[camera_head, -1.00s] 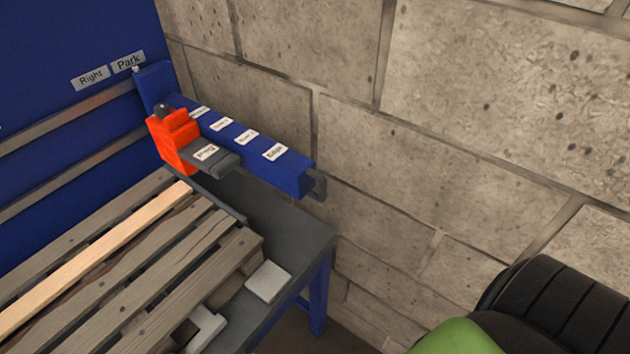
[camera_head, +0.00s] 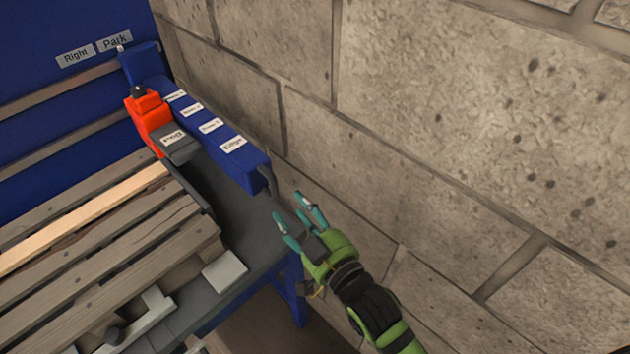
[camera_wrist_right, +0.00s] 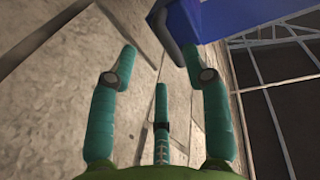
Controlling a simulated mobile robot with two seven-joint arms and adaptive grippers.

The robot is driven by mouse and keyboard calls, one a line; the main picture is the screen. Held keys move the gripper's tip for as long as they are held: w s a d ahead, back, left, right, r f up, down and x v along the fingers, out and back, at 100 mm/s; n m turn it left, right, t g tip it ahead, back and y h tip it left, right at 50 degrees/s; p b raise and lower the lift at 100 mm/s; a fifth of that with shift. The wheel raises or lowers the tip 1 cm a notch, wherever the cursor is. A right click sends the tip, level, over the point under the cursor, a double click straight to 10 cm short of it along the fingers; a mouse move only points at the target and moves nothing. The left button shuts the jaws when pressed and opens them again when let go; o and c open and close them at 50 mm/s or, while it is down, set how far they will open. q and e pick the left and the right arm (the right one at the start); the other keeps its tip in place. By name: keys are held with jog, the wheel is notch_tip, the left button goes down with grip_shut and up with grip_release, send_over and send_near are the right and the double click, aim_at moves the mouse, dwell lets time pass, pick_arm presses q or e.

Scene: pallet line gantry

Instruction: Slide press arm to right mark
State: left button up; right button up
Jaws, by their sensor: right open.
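The blue press arm (camera_head: 210,128) reaches out from the blue back panel along the wall, with several white labels on top. A red carriage (camera_head: 149,118) with a grey block (camera_head: 182,146) sits on its left side. A dark handle (camera_head: 268,181) is at the arm's near end. The arm's root is by the "Park" label (camera_head: 114,41); the "Right" label (camera_head: 75,57) is to its left. My right gripper (camera_head: 297,215) is open and empty, just short of the handle. In the right wrist view the handle (camera_wrist_right: 192,62) is beyond the fingertips, near the right one. My left gripper is not in view.
A wooden pallet (camera_head: 90,235) lies on the grey table (camera_head: 238,215) left of the arm. Pale blocks (camera_head: 225,271) are at the pallet's near edge. A stone block wall (camera_head: 430,130) stands close on the right.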

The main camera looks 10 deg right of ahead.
aim_at(277, 190)
jog(key=p+x, duration=0.1)
jog(key=x, duration=0.2)
jog(key=r+p+x, duration=0.1)
jog(key=x, duration=0.2)
jog(key=shift+a+r, duration=0.25)
jog(key=shift+w+a, duration=0.15)
jog(key=shift+w, duration=0.25)
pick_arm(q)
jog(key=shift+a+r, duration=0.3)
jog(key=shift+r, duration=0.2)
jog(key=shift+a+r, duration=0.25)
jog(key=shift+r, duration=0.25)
pick_arm(e)
grip_shut()
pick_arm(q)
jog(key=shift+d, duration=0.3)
